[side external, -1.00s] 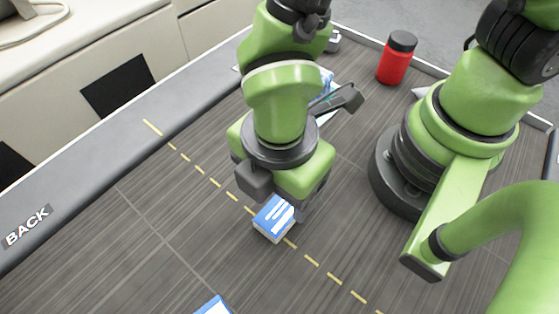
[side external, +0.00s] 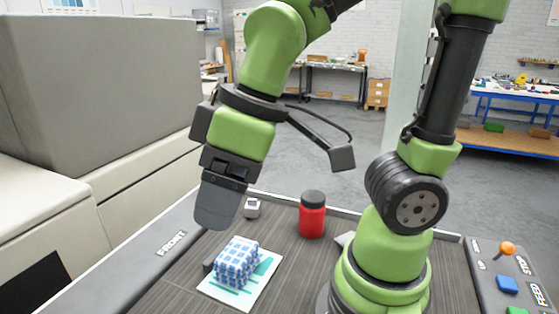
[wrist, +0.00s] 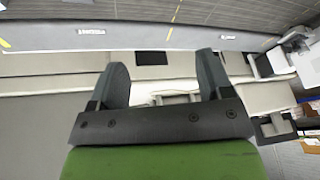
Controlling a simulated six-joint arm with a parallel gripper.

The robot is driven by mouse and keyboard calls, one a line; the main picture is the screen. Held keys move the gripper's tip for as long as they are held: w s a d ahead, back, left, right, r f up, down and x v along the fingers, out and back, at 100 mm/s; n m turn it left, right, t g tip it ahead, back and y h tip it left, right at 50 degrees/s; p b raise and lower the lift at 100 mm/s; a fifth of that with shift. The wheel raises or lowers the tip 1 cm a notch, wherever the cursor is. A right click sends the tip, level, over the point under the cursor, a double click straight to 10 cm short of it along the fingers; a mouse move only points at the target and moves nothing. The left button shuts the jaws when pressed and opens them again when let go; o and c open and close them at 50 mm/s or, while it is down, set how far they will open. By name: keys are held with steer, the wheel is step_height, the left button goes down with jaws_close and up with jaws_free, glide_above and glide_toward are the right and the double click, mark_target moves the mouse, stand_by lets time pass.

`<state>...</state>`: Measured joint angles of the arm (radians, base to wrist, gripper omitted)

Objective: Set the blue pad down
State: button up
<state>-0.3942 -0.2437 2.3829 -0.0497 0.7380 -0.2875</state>
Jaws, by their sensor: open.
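My gripper (side external: 214,218) is raised at the left of the side view, its dark fingers pointing down. In the wrist view my gripper (wrist: 162,65) has its two fingers wide apart with nothing between them. A blue-and-white checkered block (side external: 237,261) lies on a white sheet with teal marks (side external: 262,283), below and slightly right of the fingers, apart from them. The flat blue pad with white stripes seen earlier does not show in either current view.
A red bottle with a black lid (side external: 312,216) stands right of the block. A small white object (side external: 252,208) sits behind it. A raised rim marked FRONT (side external: 171,243) edges the table at left. An orange knob (side external: 507,248) and a blue button (side external: 507,284) are at right.

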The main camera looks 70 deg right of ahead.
steer(key=s+d+r+m+t, duration=0.3)
steer(key=d+m, duration=0.3)
steer(key=m, duration=0.2)
steer(key=shift+s+d+r+m+t+h, duration=0.35)
steer(key=shift+s+r, duration=0.2)
steer(key=shift+r, duration=0.35)
